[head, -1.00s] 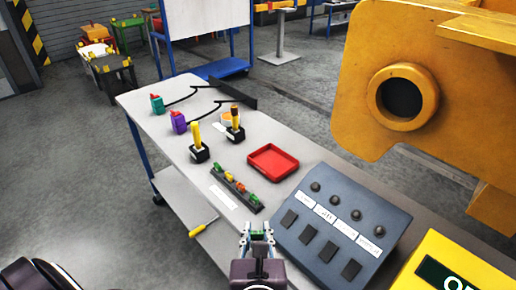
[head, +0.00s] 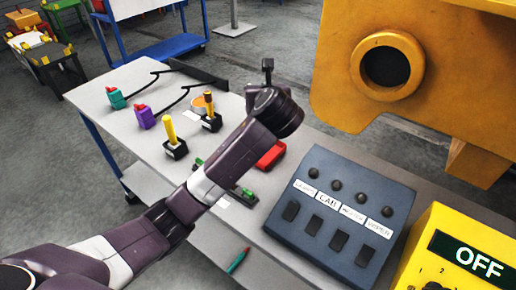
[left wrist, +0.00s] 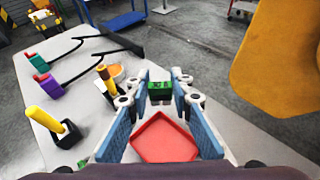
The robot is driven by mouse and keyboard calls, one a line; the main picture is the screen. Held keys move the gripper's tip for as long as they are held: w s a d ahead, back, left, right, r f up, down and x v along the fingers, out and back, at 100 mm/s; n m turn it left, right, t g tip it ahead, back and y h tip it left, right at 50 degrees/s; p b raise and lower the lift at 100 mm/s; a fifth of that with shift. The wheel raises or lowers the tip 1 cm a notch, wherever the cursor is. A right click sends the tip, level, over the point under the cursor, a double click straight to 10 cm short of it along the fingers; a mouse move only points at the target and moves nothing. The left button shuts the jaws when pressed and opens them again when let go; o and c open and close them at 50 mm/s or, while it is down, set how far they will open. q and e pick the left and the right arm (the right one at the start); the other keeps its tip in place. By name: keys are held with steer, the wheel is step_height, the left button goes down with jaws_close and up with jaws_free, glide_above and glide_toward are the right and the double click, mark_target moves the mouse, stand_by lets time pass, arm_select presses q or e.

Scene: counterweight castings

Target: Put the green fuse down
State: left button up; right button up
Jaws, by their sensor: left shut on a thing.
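The green fuse (left wrist: 181,84) is between the fingertips of my left gripper (left wrist: 173,92), which is shut on it. In the left wrist view, the red tray (left wrist: 165,140) lies below and nearer than the fingertips, with a bare floor; the fuse appears above the tray's far edge, and I cannot tell its height. In the head view the red tray (head: 272,153) is partly covered by my left arm, and the fuse and fingers are hidden behind the wrist. The fuse strip (head: 243,195) is partly covered by the arm too. My right gripper is not in view.
A control box with labelled switches (head: 340,215) stands right of the tray, beside a yellow box (head: 455,250). Two upright yellow-handled levers (head: 171,135) (head: 209,108) and teal and purple connectors (head: 116,98) (head: 144,117) stand left. A yellow casting (head: 330,75) overhangs behind.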

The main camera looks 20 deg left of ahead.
arm_select(q)
step_height(320, 180, down, 15)
steer(key=shift+r+p, duration=0.1)
steer(key=shift+p, duration=0.35)
steer(key=shift+f, duration=2.35)
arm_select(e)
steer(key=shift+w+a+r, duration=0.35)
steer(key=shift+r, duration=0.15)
arm_select(q)
steer(key=shift+f, duration=0.1)
steer(key=o, duration=0.9)
steer(key=v, duration=1.1)
steer(key=shift+w+b, duration=0.15)
steer(key=shift+b, duration=0.15)
steer(key=shift+s+d+r, duration=0.25)
steer(key=shift+s+r, duration=0.2)
steer(key=shift+s, duration=0.1)
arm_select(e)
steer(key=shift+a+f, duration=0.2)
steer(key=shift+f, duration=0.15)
